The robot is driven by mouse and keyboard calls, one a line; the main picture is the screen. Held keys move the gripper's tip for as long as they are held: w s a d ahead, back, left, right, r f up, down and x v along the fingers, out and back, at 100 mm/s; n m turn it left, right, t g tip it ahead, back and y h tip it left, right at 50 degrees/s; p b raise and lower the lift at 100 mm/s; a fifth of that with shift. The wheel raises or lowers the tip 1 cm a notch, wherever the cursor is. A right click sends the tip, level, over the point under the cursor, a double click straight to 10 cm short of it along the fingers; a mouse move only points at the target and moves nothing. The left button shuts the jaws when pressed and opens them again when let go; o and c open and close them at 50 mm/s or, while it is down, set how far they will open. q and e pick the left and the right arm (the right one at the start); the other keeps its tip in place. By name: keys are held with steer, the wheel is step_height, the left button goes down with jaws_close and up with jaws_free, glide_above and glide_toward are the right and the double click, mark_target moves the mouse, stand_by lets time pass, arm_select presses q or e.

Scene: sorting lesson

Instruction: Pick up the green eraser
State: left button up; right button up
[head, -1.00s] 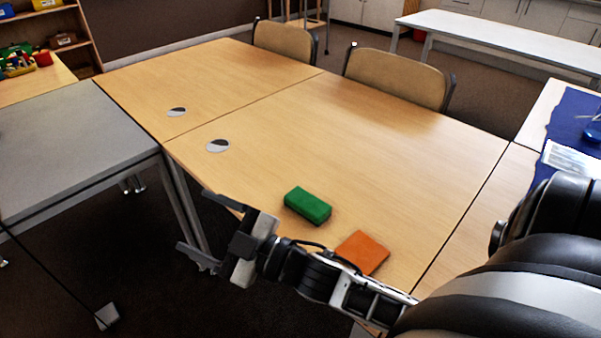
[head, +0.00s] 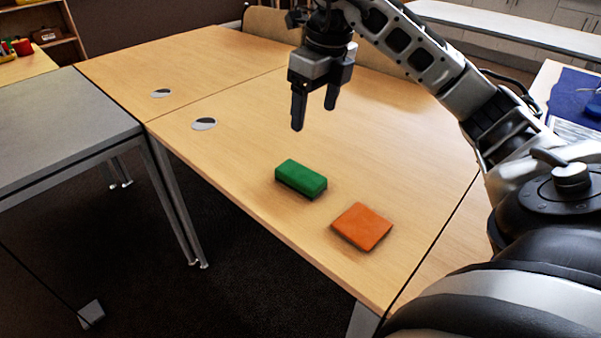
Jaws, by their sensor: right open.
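The green eraser (head: 301,179) lies on the wooden table (head: 240,165) near its front edge, fully in sight in the head view. It is a block with a dark underside. My right gripper (head: 314,118) is above the table, higher in the picture than the eraser and apart from it. Its two fingers point down, spread open, with nothing between them. My left gripper is not in view.
A flat orange square (head: 362,227) lies just right of and nearer than the eraser. Two round inserts (head: 204,124) are set in the tabletops. A grey table (head: 60,130) stands at the left. The wood around the eraser is otherwise clear.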

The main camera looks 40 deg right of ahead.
steer(key=b, duration=0.2)
glide_above(301, 173)
steer(key=s, duration=0.1)
steer(key=f, duration=1)
steer(key=shift+s+d, duration=0.15)
steer(key=shift+d, duration=0.1)
steer(key=f, duration=0.3)
steer(key=w+f, duration=0.1)
steer(key=f, duration=0.1)
steer(key=shift+a+b, duration=0.25)
steer(key=shift+b, duration=0.05)
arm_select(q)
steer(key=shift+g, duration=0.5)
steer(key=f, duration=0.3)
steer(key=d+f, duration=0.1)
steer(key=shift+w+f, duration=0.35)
arm_select(e)
steer(key=shift+w, duration=0.1)
steer(key=c, duration=1.1)
